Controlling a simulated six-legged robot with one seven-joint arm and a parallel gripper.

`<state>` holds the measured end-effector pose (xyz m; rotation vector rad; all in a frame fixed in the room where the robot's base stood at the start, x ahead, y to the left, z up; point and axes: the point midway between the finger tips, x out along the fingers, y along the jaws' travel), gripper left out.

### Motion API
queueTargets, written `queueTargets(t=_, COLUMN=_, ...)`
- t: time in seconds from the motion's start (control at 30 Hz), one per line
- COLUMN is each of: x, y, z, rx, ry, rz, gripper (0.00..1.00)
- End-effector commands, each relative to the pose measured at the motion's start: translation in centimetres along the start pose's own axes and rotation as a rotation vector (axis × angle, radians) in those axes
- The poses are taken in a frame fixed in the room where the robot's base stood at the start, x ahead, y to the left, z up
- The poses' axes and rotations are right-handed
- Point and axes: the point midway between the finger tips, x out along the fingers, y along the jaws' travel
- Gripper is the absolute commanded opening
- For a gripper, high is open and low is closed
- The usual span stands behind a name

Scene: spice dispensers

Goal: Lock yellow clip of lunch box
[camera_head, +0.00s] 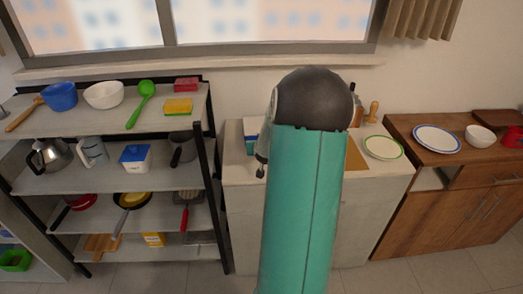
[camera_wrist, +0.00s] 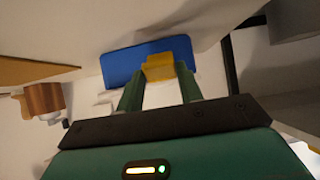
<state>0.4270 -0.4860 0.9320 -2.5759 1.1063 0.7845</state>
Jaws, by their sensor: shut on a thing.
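In the wrist view, the yellow clip (camera_wrist: 160,66) sits in front of the blue lid (camera_wrist: 118,66) of the lunch box. My gripper (camera_wrist: 159,84) reaches toward it with two green fingers, one on each side, shut on the clip. The white body of the box is mostly hidden behind the fingers and gripper base. In the head view, a blue and white box (camera_head: 251,136) shows at the left edge of my arm on the counter. My arm hides most of it, along with the clip and fingertips.
The white counter (camera_head: 240,180) holds a green-rimmed plate (camera_head: 383,148) to the right of my arm. A loaded shelf rack (camera_head: 205,135) stands close on the left. A wooden cabinet (camera_head: 440,190) stands on the right. In the wrist view, a brown object (camera_wrist: 42,99) lies left.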

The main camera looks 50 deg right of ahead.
Motion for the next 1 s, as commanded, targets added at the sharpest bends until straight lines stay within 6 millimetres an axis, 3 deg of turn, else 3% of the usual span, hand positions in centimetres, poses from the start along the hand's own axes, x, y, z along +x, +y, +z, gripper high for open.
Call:
queueTargets(t=0.2, x=0.3, y=-0.2, z=-1.9, rx=-0.004, ry=-0.194, rz=-0.001, gripper=0.13)
queueTargets(t=0.6, x=1.4, y=-0.1, z=-3.8, rx=-0.002, ry=-0.523, rz=0.000, gripper=0.13)
queueTargets(t=1.0, x=1.9, y=0.0, z=-4.4, rx=-0.001, ry=-0.671, rz=0.000, gripper=0.13)
